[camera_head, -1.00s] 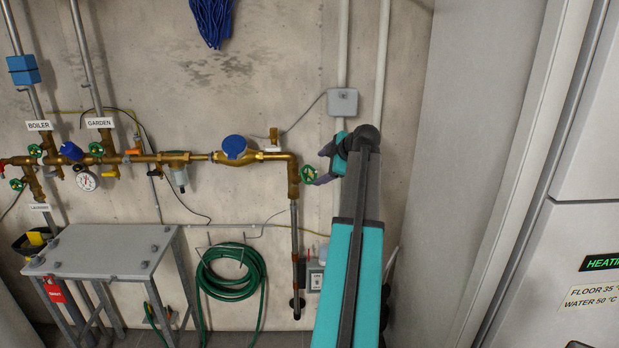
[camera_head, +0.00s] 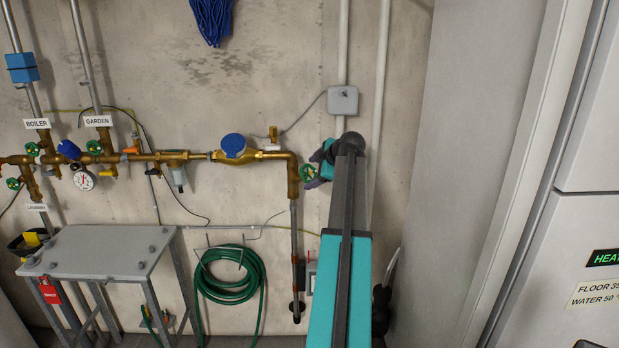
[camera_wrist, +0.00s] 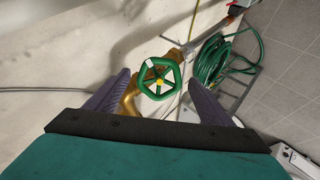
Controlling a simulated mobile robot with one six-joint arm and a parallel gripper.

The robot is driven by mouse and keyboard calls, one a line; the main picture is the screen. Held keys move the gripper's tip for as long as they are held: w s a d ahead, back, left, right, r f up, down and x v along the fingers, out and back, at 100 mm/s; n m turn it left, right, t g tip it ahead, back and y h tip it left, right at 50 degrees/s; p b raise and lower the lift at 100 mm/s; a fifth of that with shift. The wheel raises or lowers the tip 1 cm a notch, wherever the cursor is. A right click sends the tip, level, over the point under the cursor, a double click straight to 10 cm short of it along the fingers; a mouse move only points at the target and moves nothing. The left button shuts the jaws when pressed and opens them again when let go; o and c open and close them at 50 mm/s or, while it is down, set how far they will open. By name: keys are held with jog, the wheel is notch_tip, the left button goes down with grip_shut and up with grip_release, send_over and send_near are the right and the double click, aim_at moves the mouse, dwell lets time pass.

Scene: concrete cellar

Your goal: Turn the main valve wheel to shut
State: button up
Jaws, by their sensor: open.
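The main valve wheel (camera_head: 308,173) is a small green handwheel on the brass pipe, at the elbow right of the blue-capped water meter. In the wrist view the wheel (camera_wrist: 158,80) shows face-on, with a yellow hub and a white mark on its upper left rim. My gripper (camera_head: 317,174) is at the wheel in the head view. In the wrist view its two purple fingers (camera_wrist: 160,92) are spread apart, one to each side of the wheel, with nothing clamped between them. I cannot tell how far the fingertips reach along the wheel's depth.
Brass pipework with a pressure gauge (camera_head: 83,180) and other green valves runs left. A coiled green hose (camera_head: 230,276) hangs below. A grey metal table (camera_head: 100,252) stands lower left. A grey junction box (camera_head: 343,100) is above my arm. A white cabinet (camera_head: 590,110) stands right.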

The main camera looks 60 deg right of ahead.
jog(key=c, duration=1.1)
jog(key=shift+r, duration=0.1)
jog(key=m+p, duration=0.2)
jog(key=m, duration=0.1)
jog(key=shift+y, duration=0.3)
jog(key=shift+m+p, duration=0.4)
jog(key=shift+m, duration=0.2)
